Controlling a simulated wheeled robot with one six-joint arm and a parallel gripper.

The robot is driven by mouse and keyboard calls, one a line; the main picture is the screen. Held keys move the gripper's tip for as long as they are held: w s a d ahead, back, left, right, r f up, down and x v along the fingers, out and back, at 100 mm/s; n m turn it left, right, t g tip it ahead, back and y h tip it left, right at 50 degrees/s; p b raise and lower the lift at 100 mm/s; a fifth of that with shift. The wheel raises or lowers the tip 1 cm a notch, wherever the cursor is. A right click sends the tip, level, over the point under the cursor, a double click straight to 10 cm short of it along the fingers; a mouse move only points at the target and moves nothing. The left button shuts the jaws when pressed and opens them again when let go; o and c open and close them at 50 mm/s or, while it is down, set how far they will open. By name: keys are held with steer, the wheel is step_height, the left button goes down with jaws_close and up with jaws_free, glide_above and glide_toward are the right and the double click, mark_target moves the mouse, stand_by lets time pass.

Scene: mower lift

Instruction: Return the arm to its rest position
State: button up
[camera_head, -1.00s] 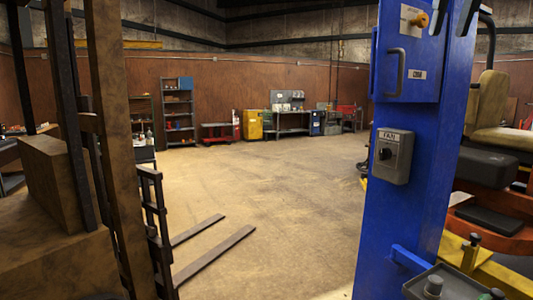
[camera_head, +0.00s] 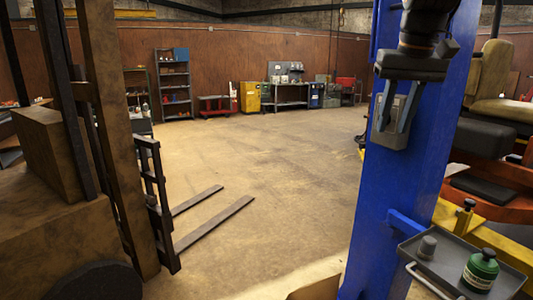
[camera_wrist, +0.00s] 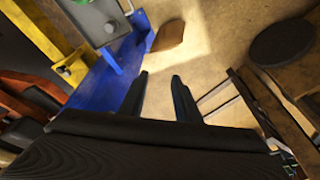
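My gripper (camera_head: 390,128) hangs pointing down at the upper right of the head view, in front of the blue post (camera_head: 385,200). Its two fingers are apart with nothing between them. In the wrist view my gripper (camera_wrist: 160,74) also shows two separated fingers with bare floor beyond the tips. The grey fan switch box (camera_head: 381,138) on the post is partly hidden behind the fingers. I cannot tell from these views how far the fingers are from the box.
A grey tray (camera_head: 436,251) at the lower right holds a green jar (camera_head: 481,270) and a grey knob-like piece (camera_head: 427,247). A forklift (camera_head: 120,140) stands at left, its forks (camera_head: 215,228) low over the floor. The middle floor is open. A brown piece (camera_head: 315,288) lies low by the post.

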steer(key=s+a+f+g+b, duration=0.1)
steer(key=s+a+f, duration=0.2)
steer(key=f, duration=0.9)
steer(key=s+a+f+b, duration=0.1)
steer(key=s+a+f, duration=0.15)
steer(key=f, duration=0.95)
steer(key=s+a+f+n+b, duration=0.1)
steer(key=s+a+f, duration=0.2)
steer(key=s+f, duration=0.6)
step_height(320, 180, down, 4)
steer(key=shift+s+a+r+g, duration=0.2)
steer(key=shift+a+r+g, duration=0.05)
steer(key=shift+g, duration=0.15)
steer(key=shift+d, duration=0.1)
